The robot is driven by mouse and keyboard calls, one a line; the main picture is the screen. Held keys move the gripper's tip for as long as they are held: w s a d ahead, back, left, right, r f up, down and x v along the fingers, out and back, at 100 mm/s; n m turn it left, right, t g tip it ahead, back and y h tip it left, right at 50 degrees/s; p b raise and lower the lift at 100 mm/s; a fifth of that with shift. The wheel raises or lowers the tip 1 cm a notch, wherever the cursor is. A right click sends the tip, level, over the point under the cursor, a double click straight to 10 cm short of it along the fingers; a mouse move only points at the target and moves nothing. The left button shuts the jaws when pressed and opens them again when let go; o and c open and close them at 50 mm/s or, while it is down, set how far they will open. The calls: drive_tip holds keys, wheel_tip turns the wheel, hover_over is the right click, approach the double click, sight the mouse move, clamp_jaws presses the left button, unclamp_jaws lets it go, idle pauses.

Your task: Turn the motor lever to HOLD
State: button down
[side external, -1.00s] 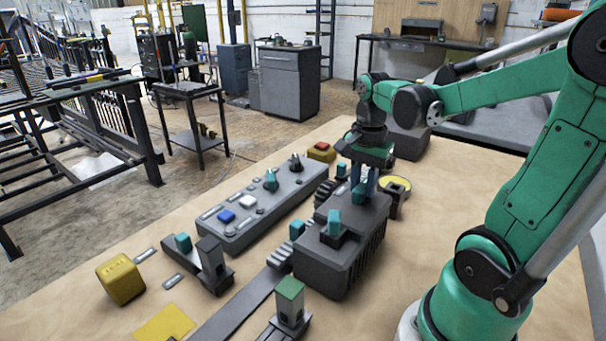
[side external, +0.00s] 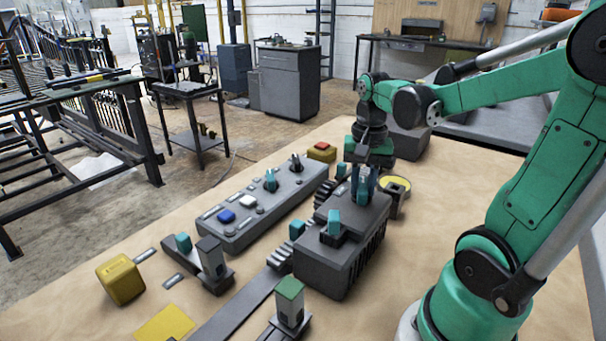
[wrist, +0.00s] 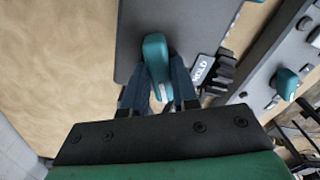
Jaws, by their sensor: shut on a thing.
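The motor lever is a teal handle (wrist: 155,52) on a dark grey housing (wrist: 125,30) in the wrist view. A label reading HOLD (wrist: 201,69) lies just right of the lever, and the lever does not point straight at it. My gripper (wrist: 158,78) has a blue-grey finger on each side of the lever and is shut on it. In the side view my gripper (side external: 364,182) is at the far end of the grey housing (side external: 340,255), its fingers tilted. The lever is mostly hidden by the fingers there.
Another teal block (side external: 333,222) stands on the near part of the housing. A grey panel (side external: 265,205) with knobs and buttons lies left of it. A yellow-topped round part (side external: 394,183) stands close right of my gripper.

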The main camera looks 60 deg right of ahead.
drive_tip(key=n, duration=1.2)
drive_tip(key=shift+n, duration=0.4)
idle(0.3)
drive_tip(key=c, duration=0.7)
unclamp_jaws()
drive_tip(key=shift+r, duration=2.8)
